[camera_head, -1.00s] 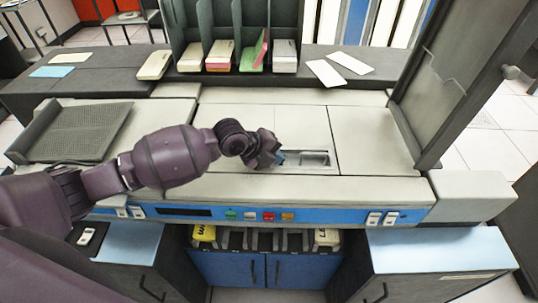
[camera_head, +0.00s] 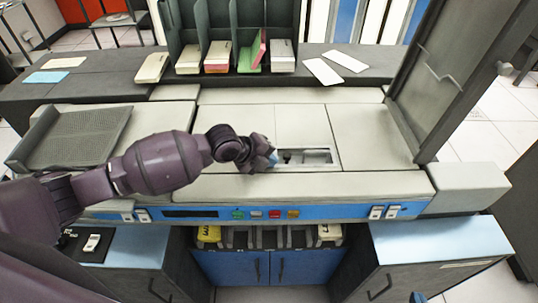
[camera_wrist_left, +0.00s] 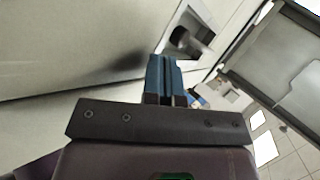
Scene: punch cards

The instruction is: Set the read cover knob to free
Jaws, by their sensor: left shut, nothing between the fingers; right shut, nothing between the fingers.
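My left gripper (camera_head: 272,158) is shut and empty, at the left end of a recess (camera_head: 322,158) in the top of the light grey machine. Its blue fingers (camera_wrist_left: 162,80) point toward the recess in the left wrist view. A small dark knob-like part (camera_head: 287,157) sits in the recess just right of the fingertips; it also shows in the left wrist view (camera_wrist_left: 180,37). Contact with it cannot be made out, and no marking is readable. A bluish tip of my right gripper (camera_head: 418,297) shows at the bottom edge; the rest is out of view.
A tilted dark-framed panel (camera_head: 455,70) stands right of the recess. A blue control strip (camera_head: 340,212) with coloured buttons runs along the machine's front. Card stacks stand in a dark rack (camera_head: 220,25) behind. A mesh tray (camera_head: 75,138) lies at left.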

